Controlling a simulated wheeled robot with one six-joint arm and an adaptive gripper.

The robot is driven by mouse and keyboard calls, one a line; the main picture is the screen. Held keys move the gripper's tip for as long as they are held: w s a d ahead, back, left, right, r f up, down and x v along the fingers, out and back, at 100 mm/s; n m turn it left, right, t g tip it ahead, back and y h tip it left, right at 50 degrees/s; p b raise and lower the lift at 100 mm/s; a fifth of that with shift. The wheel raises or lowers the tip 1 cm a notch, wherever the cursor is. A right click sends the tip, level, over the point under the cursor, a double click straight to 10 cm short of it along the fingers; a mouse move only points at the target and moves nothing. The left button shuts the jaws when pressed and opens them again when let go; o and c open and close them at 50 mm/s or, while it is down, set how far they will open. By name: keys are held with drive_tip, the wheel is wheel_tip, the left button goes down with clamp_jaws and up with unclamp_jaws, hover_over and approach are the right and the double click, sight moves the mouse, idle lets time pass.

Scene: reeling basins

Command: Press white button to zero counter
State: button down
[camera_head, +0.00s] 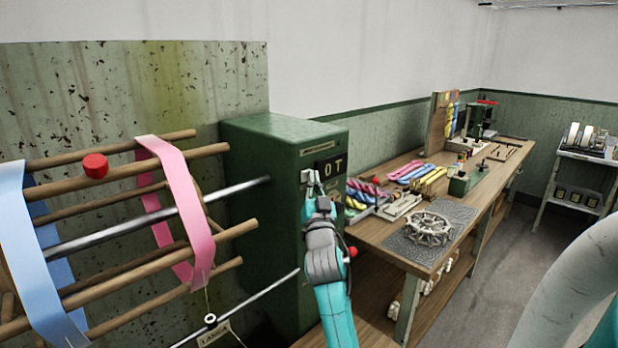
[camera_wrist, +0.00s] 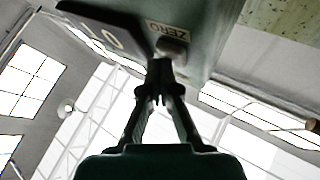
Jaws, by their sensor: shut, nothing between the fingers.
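The green counter box (camera_head: 270,150) stands at the end of the reel, with a dark counter window (camera_head: 329,166) on its face. The window shows a 0 and another character I cannot read surely. The white button (camera_head: 304,176) sits left of the window. In the wrist view the pale button (camera_wrist: 172,47) lies beside the ZERO label (camera_wrist: 166,28) and the counter window (camera_wrist: 104,32). My gripper (camera_head: 313,181) is shut and empty, its fingertips (camera_wrist: 160,68) right at the button. I cannot tell if they touch it; they partly cover it.
The wooden reel (camera_head: 130,222) with pink and blue bands is at the left. A workbench (camera_head: 385,228) with coloured skeins and a spoked wheel (camera_head: 428,229) runs to the right. A small side table (camera_head: 588,155) stands far right. Open floor lies between.

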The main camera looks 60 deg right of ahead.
drive_tip(key=shift+s, duration=0.1)
drive_tip(key=shift+s+a, duration=0.25)
drive_tip(key=shift+s, duration=0.55)
drive_tip(key=shift+s+a, duration=0.2)
drive_tip(key=shift+s, duration=0.6)
drive_tip(key=shift+s+a, duration=0.15)
drive_tip(key=shift+s, duration=0.7)
drive_tip(key=shift+s+a, duration=0.2)
drive_tip(key=shift+s, duration=0.6)
drive_tip(key=shift+f, duration=0.1)
drive_tip(key=s+a+f+n+t+y, duration=0.3)
drive_tip(key=a+f+n+y, duration=0.55)
drive_tip(key=a+f, duration=1.7)
drive_tip(key=s+a+f+g+y, duration=0.1)
drive_tip(key=s+a+f+y, duration=0.5)
drive_tip(key=s+a, duration=0.5)
drive_tip(key=s+a+n+g+y, duration=0.2)
drive_tip(key=s+a+n+y, duration=0.2)
drive_tip(key=s, duration=1)
drive_tip(key=a+f, duration=0.1)
drive_tip(key=a, duration=0.2)
drive_tip(key=shift+s+a, duration=0.15)
drive_tip(key=shift+s, duration=0.15)
